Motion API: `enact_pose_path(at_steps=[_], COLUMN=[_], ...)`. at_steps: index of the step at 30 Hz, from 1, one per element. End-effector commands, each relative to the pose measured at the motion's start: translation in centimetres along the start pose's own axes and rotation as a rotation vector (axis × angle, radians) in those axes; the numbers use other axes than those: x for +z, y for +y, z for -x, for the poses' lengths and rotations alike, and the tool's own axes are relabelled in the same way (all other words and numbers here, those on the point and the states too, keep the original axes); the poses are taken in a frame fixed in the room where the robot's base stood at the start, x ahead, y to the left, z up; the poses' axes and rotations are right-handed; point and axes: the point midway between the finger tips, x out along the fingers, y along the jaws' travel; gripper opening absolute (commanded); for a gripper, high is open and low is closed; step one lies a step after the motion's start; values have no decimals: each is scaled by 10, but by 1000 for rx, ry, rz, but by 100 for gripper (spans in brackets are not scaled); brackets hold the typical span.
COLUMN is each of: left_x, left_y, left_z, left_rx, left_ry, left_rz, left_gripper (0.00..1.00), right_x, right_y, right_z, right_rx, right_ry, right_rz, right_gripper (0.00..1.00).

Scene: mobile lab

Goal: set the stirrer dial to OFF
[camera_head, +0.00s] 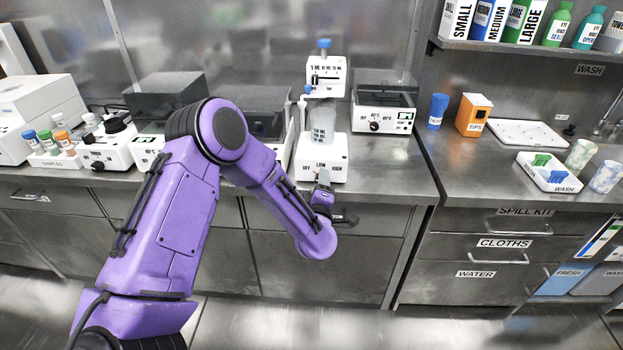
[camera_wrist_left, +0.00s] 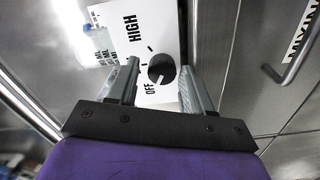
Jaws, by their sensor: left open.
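The stirrer (camera_head: 335,172) is a white box on the counter's front edge, labelled OFF, LOW and HIGH, with a beaker (camera_head: 322,124) on top. In the left wrist view its white front panel (camera_wrist_left: 160,32) shows a round black dial (camera_wrist_left: 161,68), with OFF and HIGH readable. My left gripper (camera_head: 323,180) is at the stirrer's front. In the wrist view my left gripper (camera_wrist_left: 160,67) is open, with one finger on each side of the dial; I cannot tell whether they touch it. My right gripper is not in view.
Other dial devices stand left (camera_head: 105,150) and right (camera_head: 383,115) of the stirrer. Drawers with handles lie below the counter. A blue bottle (camera_head: 437,111) and an orange tips box (camera_head: 473,115) are at the right.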

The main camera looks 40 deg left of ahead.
Motion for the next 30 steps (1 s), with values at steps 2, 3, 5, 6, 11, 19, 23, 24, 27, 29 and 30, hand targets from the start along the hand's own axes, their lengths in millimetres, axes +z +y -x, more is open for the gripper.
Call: enact_pose_path(at_steps=[2,3,5,6,11,19,23,24,27,29,30], left_x=[-1,-2,-2,-3,-4,3,2,3,2,2,1], left_y=[-1,0,1,1,1,-4,-3,-3,-3,-3,-3], left_z=[1,1,2,2,1,20,52,61,85,100,109], left_rx=[-8,-8,-9,-10,-10,-1,0,1,0,1,0], left_ry=[-2,-2,-2,-1,-1,-8,-6,-6,-5,-4,-4], left_rz=[-64,-116,-225,-311,-665,-1062,-1060,-1058,-1057,-1058,-1059], left_gripper=[59,59,59,59,59,59,59,59,59,59,59], right_x=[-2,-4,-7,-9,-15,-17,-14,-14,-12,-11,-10], right_y=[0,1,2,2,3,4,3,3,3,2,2], right_z=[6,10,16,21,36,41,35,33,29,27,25], right_rx=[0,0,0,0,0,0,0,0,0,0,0], right_ry=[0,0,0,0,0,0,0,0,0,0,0], right_rz=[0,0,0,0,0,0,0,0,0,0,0], right_gripper=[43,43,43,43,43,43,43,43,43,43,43])
